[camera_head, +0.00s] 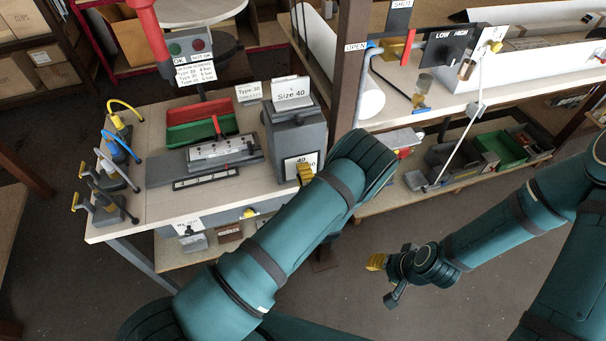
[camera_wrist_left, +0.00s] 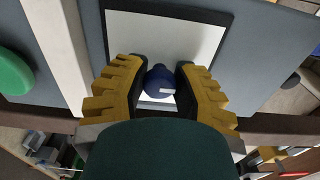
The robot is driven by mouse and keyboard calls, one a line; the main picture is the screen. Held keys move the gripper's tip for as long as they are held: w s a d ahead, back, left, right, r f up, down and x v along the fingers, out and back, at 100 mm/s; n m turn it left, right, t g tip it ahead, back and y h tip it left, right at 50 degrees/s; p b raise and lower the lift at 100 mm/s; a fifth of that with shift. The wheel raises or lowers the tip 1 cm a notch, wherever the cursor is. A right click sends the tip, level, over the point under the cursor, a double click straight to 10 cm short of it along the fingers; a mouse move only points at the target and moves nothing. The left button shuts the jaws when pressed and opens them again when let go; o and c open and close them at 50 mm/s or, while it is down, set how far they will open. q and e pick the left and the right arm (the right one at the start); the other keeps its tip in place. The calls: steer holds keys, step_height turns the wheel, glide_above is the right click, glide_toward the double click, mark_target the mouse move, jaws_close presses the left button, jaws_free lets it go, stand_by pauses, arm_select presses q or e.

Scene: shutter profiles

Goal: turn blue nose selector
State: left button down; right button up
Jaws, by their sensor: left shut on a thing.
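The blue nose selector is a small round blue knob (camera_wrist_left: 159,80) with a white mark, seen in the left wrist view in front of a white plate with a dark frame. The plate (camera_head: 291,166) also shows in the head view, with "40" and a partly covered number, on the front of a grey box (camera_head: 297,133) topped by a "Size 40" sign. My left gripper (camera_wrist_left: 160,88) is shut on the knob, one yellow finger on each side. In the head view my left gripper (camera_head: 305,173) hides the knob. My right gripper (camera_head: 376,262) hangs over open floor, its opening unclear.
A steel fixture (camera_head: 220,152) and red and green trays (camera_head: 195,122) lie left of the grey box. Several coloured-handled tools (camera_head: 118,165) stand at the table's left edge. A shelf with a "LOW HIGH" panel (camera_head: 447,47) is at right. The floor below is clear.

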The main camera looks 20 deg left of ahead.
stand_by(0.3)
arm_select(q)
steer(key=c, duration=0.7)
jaws_free()
steer(key=v, duration=1.2)
